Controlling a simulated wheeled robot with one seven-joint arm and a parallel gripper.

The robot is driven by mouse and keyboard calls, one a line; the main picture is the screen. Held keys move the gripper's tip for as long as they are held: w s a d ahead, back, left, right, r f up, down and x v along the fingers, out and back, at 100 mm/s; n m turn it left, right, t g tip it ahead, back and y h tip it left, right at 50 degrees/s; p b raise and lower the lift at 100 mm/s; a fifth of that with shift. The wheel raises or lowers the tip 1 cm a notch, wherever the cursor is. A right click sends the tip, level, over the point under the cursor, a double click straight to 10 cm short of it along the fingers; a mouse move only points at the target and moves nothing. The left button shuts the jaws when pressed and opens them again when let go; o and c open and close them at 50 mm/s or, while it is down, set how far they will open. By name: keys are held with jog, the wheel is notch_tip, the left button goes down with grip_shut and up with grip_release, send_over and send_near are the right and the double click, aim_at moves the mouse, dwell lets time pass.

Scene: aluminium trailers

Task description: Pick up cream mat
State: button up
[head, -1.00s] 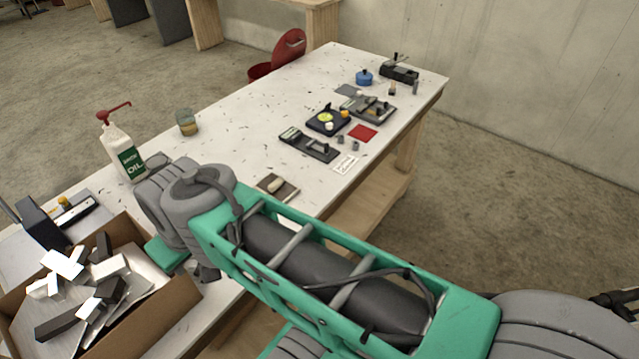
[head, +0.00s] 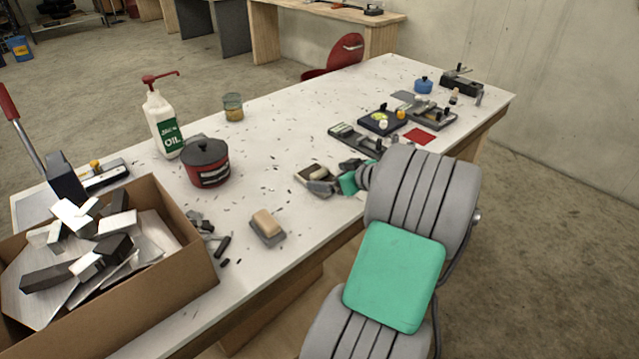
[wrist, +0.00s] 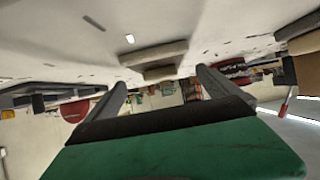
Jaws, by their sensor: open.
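My gripper (head: 322,181) is low over the table, partly hidden by my own arm, beside a dark block with a cream oval piece (head: 314,173). In the wrist view my gripper (wrist: 160,86) shows two spread fingers with nothing held. A pale block (wrist: 152,54) shows beyond them, roughly in line with the gap.
A soap-like tan block (head: 267,223), a red-black pot (head: 206,164), an oil bottle (head: 163,120) and a cardboard box of offcuts (head: 170,265) stand to the left. A red mat (head: 420,136) and several tools lie to the right.

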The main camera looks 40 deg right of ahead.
aim_at(323, 174)
jog(key=x, duration=0.5)
jog(key=shift+w+p, duration=0.15)
jog(key=shift+p, duration=0.15)
jog(key=shift+c, duration=0.4)
jog(key=shift+r, duration=0.1)
jog(key=c, duration=1.4)
